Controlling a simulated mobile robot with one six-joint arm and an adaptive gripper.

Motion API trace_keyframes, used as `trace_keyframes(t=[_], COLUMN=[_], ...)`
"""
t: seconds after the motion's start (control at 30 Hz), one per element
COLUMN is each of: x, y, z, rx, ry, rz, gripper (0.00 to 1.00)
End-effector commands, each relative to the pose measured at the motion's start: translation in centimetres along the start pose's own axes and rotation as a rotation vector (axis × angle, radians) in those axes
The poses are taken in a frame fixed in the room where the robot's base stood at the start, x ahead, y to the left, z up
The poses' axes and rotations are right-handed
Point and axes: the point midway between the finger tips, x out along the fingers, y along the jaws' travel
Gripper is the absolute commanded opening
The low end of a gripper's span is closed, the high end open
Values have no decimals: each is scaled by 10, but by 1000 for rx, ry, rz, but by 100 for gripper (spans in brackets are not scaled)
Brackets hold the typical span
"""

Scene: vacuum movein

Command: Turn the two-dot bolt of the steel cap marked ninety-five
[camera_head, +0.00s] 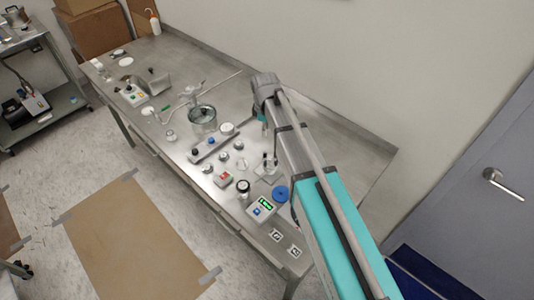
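Several small steel round pieces stand in a slanting row on the bench, among them a near one (208,169), a middle one (223,157) and a far one (238,145). They look like caps, but they are too small for me to read a ninety-five or make out bolt dots. My arm reaches in from the lower right. My gripper (268,155) hangs below the arm's end, just right of the row, by a small clear stand (270,172). The arm partly hides it, and I cannot tell whether its fingers are apart.
The bench's back right is clear, up to the wall.

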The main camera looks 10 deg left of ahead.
Motion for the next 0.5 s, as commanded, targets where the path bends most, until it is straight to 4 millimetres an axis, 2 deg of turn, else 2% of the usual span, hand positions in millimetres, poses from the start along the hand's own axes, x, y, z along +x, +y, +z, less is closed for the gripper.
trace_keyframes(t=[0.27,0.5], x=[8,24], y=[-2,-2], z=[-4,-4], rx=[-6,-6], ry=[0,0], rz=[0,0], gripper=[35,35])
